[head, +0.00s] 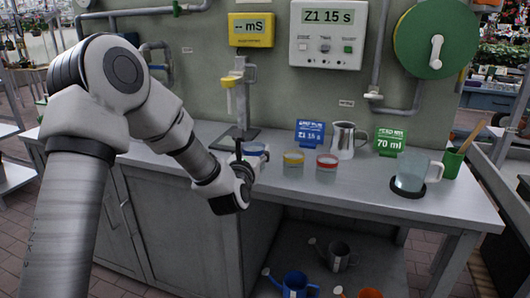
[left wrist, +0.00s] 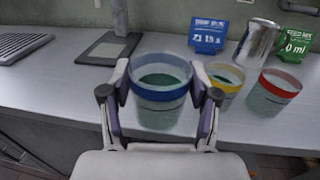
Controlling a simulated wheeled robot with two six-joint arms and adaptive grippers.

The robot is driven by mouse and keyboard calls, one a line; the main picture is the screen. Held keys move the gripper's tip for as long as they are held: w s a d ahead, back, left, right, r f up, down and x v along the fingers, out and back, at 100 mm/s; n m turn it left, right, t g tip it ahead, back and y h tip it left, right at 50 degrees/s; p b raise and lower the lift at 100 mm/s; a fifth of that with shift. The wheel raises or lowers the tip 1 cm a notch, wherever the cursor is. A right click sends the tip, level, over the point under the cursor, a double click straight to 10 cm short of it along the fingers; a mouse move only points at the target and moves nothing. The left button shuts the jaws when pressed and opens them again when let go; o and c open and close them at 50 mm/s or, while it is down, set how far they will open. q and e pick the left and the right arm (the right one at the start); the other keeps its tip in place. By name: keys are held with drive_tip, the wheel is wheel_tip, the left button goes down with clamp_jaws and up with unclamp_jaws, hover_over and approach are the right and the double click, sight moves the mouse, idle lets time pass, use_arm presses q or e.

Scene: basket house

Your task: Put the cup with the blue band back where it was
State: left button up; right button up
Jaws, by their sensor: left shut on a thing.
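The cup with the blue band (left wrist: 160,92) is clear, with dark green contents, and stands upright between the fingers of my left gripper (left wrist: 160,80), which is shut on it. In the head view the left gripper (head: 243,168) is at the bench's front edge, and the blue-banded cup (head: 255,149) shows partly behind it. I cannot tell whether its base touches the bench. A yellow-banded cup (head: 293,164) and a red-banded cup (head: 327,168) stand to its right; both also show in the left wrist view.
A blue sign (head: 310,132), a metal pitcher (head: 343,139) and a green sign (head: 389,142) stand behind the cups. A clear jug (head: 411,173) sits on a dark round pad at right. A dispenser stand (head: 241,110) with a dark base is behind the gripper. Watering cans are below.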

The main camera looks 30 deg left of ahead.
use_arm(q)
drive_tip(key=x, duration=0.7)
drive_tip(key=shift+w+d+f, duration=0.1)
drive_tip(key=shift+w+f, duration=0.1)
drive_tip(key=shift+f, duration=0.1)
drive_tip(key=shift+w+f+p, duration=0.15)
drive_tip(key=shift+w+p, duration=0.15)
wheel_tip(320, 180, down, 3)
drive_tip(key=shift+f, duration=0.2)
drive_tip(key=shift+s+f+b, duration=0.1)
drive_tip(key=shift+b, duration=0.2)
drive_tip(key=o, duration=1.3)
drive_tip(key=shift+o, duration=0.2)
